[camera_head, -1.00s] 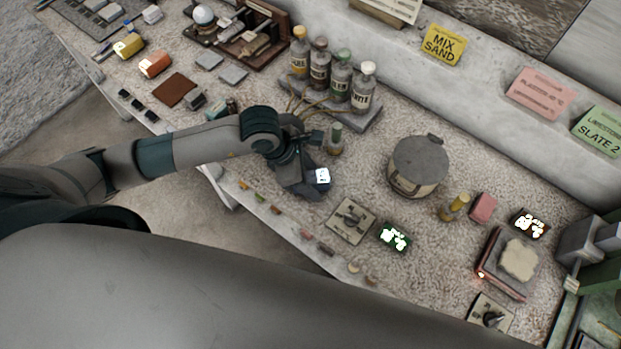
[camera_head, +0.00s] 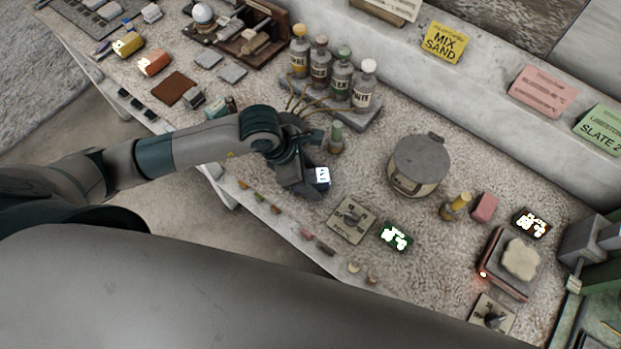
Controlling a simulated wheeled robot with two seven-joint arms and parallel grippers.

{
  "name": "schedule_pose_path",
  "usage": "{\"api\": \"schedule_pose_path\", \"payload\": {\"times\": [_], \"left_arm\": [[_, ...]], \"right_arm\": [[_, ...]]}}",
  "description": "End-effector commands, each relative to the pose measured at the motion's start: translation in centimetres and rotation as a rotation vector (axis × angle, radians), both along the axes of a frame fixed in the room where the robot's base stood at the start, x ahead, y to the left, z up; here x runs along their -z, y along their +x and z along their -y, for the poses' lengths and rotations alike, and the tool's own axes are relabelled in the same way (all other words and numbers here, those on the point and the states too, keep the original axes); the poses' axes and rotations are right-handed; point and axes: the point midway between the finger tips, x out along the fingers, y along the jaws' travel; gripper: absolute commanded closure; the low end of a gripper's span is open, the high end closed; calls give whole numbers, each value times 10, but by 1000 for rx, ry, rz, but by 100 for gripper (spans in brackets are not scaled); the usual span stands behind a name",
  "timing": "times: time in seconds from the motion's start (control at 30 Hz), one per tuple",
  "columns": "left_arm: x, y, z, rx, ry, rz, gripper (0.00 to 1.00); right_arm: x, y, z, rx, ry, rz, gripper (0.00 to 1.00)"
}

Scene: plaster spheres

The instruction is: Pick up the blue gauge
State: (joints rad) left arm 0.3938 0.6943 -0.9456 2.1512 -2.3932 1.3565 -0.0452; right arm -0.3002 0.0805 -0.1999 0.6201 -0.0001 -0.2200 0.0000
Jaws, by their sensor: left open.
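A small gauge with a lit white face and bluish edges (camera_head: 322,176) sits on the bench, left of the middle of the view. I take it to be the blue gauge, but most of its body is hidden by my left gripper. My left gripper (camera_head: 309,185) reaches in from the left and points down over the gauge. It is open, with its dark fingers right at the gauge. I cannot tell whether they touch it. My right gripper is not in view.
A green-lit gauge (camera_head: 395,237), a dark gauge (camera_head: 531,223) and a switch plate (camera_head: 351,220) lie to the right. A round grey pot (camera_head: 419,164) stands right of the gripper. Several bottles (camera_head: 341,78) stand close behind. Small pieces line the front edge.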

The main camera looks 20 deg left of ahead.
Motion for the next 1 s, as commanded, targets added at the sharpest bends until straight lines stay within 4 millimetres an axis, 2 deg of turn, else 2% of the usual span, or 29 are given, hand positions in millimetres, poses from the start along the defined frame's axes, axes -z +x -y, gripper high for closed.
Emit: {"api": "schedule_pose_path", "payload": {"times": [0.3, 0.37, 0.5, 0.53, 1.0], "left_arm": [[0, 0, 0, 0, 0, 0, 44], [0, 0, 0, 0, 0, 0, 56], [0, 0, 0, 0, 0, 0, 89], [0, 0, 0, 0, 0, 0, 93], [-5, 0, 0, 0, -1, 0, 93]], "right_arm": [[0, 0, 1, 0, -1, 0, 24], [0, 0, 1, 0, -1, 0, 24], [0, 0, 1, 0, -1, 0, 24], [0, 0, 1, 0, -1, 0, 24], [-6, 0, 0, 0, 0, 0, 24]]}}
